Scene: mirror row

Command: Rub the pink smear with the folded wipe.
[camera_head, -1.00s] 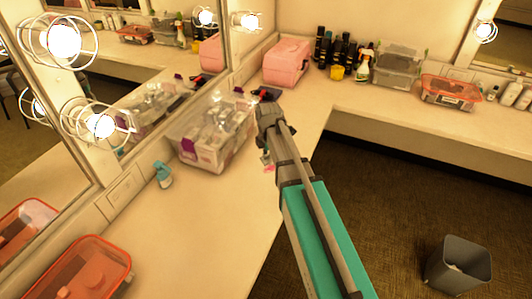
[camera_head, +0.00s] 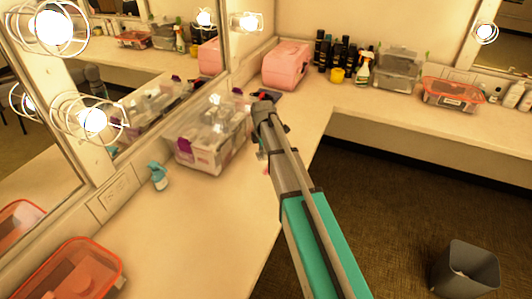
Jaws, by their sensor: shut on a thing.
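My gripper (camera_head: 262,153) is small in the view, at the far end of my arm, low over the counter and just right of the clear storage box. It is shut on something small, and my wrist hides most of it. I take this to be the folded wipe, but its shape and folds cannot be made out. A small pinkish patch (camera_head: 266,171) shows beside my arm just below the gripper; it may be the pink smear. I cannot tell whether the wipe touches it.
The clear storage box (camera_head: 205,152) stands left of my gripper by the mirror. A pink case (camera_head: 287,65) stands behind.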

